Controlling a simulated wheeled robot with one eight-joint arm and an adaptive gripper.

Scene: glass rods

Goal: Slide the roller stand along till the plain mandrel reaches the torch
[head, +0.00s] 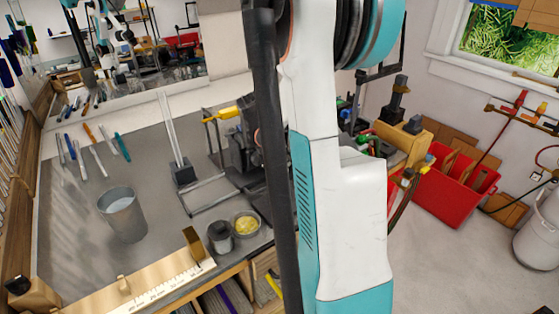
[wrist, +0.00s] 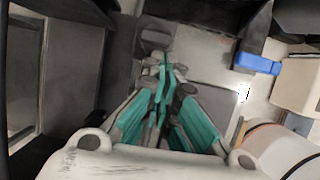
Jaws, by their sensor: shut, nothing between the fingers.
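In the head view, a dark metal apparatus (head: 243,150) with a yellow-handled part (head: 222,114) stands on the bench, partly hidden behind my arm. I cannot tell whether it includes the torch. A thin metal frame (head: 208,207) lies in front of it, with a small dark block (head: 184,174) at its left and tall clear rods (head: 171,125) rising from the block. I cannot pick out the roller stand or plain mandrel with certainty. My gripper (wrist: 164,72) shows in the wrist view, shut and empty, near a dark block (wrist: 155,34). My arm hides it in the head view.
A grey bucket (head: 122,214), a dark cup (head: 220,237) and a yellow-filled bowl (head: 246,224) stand on the bench (head: 75,240). Several coloured rods lie at the back left. A red crate (head: 452,190) stands right of my arm. Bare bench shows around the bucket.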

